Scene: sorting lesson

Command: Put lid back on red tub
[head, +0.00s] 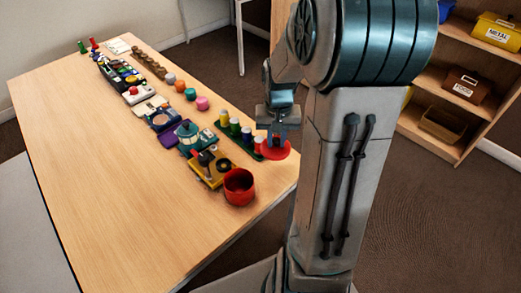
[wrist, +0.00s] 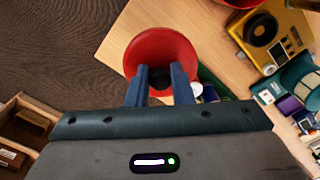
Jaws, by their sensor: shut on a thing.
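The red tub (head: 239,189) stands upright and open at the near right corner of the table. Its red rim also shows at the top edge of the wrist view (wrist: 238,3). My gripper (head: 277,138) is shut on the dark knob of the red lid (head: 278,149), to the right of the tub and apart from it. In the wrist view the round red lid (wrist: 150,45) sits between and beyond the fingertips (wrist: 160,75). The lid appears roughly level. The exact height of the lid above the table is hard to tell.
A yellow device (head: 209,168) lies just behind the tub, with a teal one (head: 190,136) farther back. A green rack (head: 238,136) with several capped jars is close to the lid. The table's left half (head: 110,170) is clear. A shelf (head: 455,85) stands at the right.

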